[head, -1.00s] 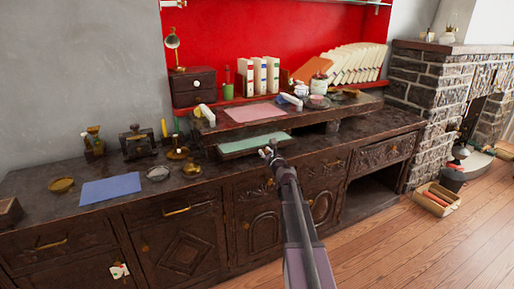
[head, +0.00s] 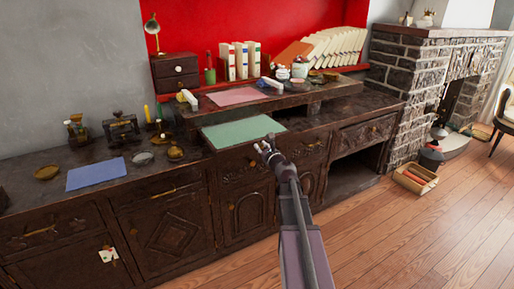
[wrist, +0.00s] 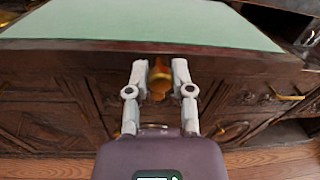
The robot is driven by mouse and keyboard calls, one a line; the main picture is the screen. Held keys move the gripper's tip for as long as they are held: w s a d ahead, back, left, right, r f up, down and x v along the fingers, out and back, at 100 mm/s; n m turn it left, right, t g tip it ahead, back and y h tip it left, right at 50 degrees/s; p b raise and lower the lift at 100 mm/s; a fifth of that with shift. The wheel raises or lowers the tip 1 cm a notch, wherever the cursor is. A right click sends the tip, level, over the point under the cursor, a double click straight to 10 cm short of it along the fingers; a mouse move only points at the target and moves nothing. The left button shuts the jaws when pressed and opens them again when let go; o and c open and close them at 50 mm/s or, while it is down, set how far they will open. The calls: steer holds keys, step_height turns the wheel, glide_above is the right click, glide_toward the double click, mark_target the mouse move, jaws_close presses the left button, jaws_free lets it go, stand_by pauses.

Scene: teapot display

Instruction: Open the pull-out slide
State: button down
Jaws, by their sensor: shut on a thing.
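The pull-out slide (head: 243,132) is a flat board with a green top. It sticks well out from under the raised dark wooden shelf, over the front of the cabinet. In the wrist view its green top (wrist: 150,22) and dark front edge lie just ahead. A brass knob (wrist: 159,76) on that front edge sits between the two fingers of my gripper (wrist: 160,72), which is shut on it. In the head view my gripper (head: 264,147) is at the slide's front right corner area, and the knob is hard to make out there.
A pink sheet (head: 236,96) and small items lie on the raised shelf (head: 318,93) behind. A blue sheet (head: 96,173) and brass pieces are on the cabinet top at left. A crate (head: 415,179) stands on the floor at right. Wooden floor in front is open.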

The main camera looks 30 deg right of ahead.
steer(key=shift+c, duration=2.4)
jaws_free()
steer(key=shift+s+d+r, duration=0.1)
steer(key=shift+s, duration=0.15)
steer(key=shift+w, duration=0.1)
steer(key=s, duration=1.2)
steer(key=shift+a, duration=0.4)
